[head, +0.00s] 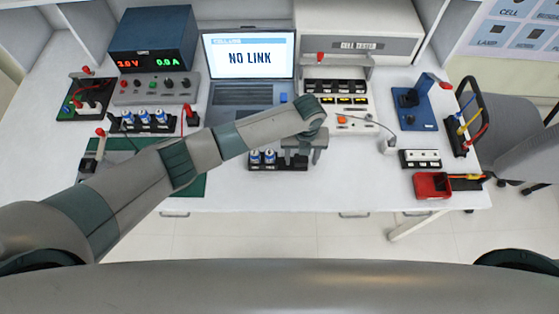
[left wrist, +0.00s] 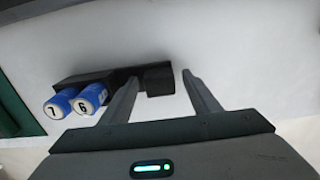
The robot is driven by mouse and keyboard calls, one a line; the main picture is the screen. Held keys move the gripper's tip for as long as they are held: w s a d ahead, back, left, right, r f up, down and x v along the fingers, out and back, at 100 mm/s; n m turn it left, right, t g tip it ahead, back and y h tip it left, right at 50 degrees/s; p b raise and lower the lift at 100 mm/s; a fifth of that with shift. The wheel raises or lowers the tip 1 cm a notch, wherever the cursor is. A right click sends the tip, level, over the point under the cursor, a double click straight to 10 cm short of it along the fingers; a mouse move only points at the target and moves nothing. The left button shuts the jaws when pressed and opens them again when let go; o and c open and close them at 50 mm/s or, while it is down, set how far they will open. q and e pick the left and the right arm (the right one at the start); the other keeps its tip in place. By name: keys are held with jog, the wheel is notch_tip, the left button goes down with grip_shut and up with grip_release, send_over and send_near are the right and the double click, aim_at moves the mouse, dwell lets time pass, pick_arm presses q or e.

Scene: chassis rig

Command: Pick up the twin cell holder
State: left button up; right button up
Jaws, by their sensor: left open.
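The twin cell holder (head: 278,167) is a small black block near the table's front edge, with two blue-and-white cells standing in its left part. In the left wrist view the holder (left wrist: 88,77) lies beyond the fingers, and the cells (left wrist: 78,102) are marked 7 and 6. My left gripper (head: 302,158) is over the holder's right end. In the left wrist view its open fingers (left wrist: 160,78) are on either side of that end, with the cells outside them to the left. I cannot tell whether a finger touches the holder. My right gripper is not in view.
A black rack with several blue cells (head: 150,121) stands at the left, behind my left arm. The laptop (head: 249,62) reads "NO LINK". The cell tester (head: 350,115) stands behind the gripper. A red tray (head: 432,185) is at the right. The white table (head: 350,180) is clear right of the holder.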

pick_arm(q)
jog(key=c, duration=1.2)
jog(key=shift+o, duration=0.2)
jog(key=shift+r, duration=0.2)
jog(key=shift+w+r+b, duration=0.1)
jog(key=shift+r+b, duration=0.8)
jog(key=shift+r, duration=0.7)
jog(key=shift+s+d+r, duration=0.2)
jog(key=shift+r, duration=0.1)
jog(key=s+d+r+b, duration=0.4)
jog(key=s+d+r, duration=0.3)
jog(key=d, duration=0.1)
jog(key=shift+d, duration=0.4)
jog(key=shift+a+f, duration=0.15)
jog(key=shift+f, duration=0.05)
